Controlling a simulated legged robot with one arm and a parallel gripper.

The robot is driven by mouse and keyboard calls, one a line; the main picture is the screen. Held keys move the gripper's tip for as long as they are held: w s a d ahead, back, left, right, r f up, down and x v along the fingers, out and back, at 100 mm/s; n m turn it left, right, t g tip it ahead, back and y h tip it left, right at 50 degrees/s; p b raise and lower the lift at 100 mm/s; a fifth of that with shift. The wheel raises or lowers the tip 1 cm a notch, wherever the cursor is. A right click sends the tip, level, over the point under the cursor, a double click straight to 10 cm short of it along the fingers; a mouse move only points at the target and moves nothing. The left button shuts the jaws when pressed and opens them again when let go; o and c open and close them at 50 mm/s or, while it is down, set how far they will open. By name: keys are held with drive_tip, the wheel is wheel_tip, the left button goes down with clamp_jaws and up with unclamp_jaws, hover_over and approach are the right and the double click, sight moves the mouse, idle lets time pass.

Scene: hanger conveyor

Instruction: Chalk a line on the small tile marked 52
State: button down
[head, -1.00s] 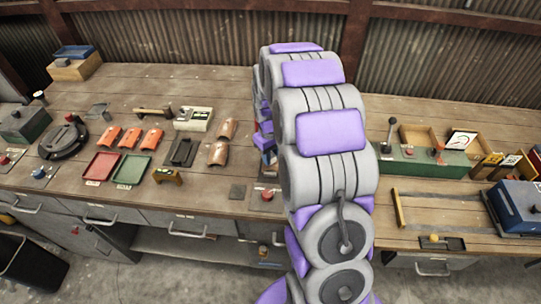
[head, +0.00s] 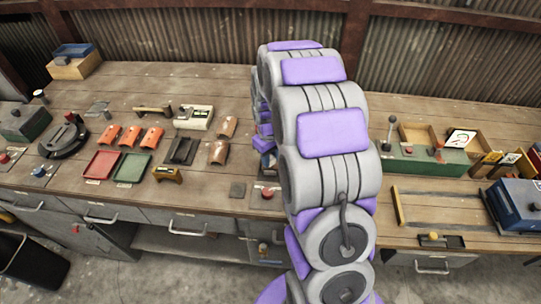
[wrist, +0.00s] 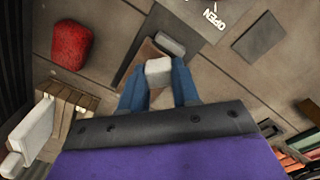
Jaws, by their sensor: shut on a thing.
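In the wrist view, the blue fingers of my gripper (wrist: 158,84) are shut on a pale, blocky piece that looks like chalk (wrist: 159,70). A brownish flat piece (wrist: 137,70) shows just behind and under the chalk, partly covered by it and the fingers. I cannot tell whether the chalk touches it. No number 52 can be read in either view. In the head view, my arm hides the gripper's tips. Orange curved tiles (head: 131,137) and browner curved tiles (head: 218,152) lie on the bench left of my arm.
In the wrist view, a dark plate (wrist: 200,22) lettered OPEN, a red knob (wrist: 72,45) and a dark square (wrist: 263,42) lie around the gripper. Red (head: 100,165) and green (head: 132,168) trays sit left. A white card with a black figure (head: 461,139) stands right.

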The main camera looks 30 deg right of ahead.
drive_tip(key=shift+w+d, duration=0.15)
drive_tip(key=shift+w, duration=0.05)
drive_tip(key=shift+w+d+p, duration=0.3)
drive_tip(key=shift+w+p, duration=0.05)
drive_tip(key=shift+w, duration=0.05)
drive_tip(key=shift+s+a, duration=0.1)
drive_tip(key=shift+s, duration=0.05)
idle(0.4)
drive_tip(key=shift+s+a+f, duration=0.1)
drive_tip(key=shift+s+a, duration=0.25)
drive_tip(key=shift+s, duration=0.2)
drive_tip(key=shift+r+p, duration=1.7)
drive_tip(key=shift+r, duration=1.85)
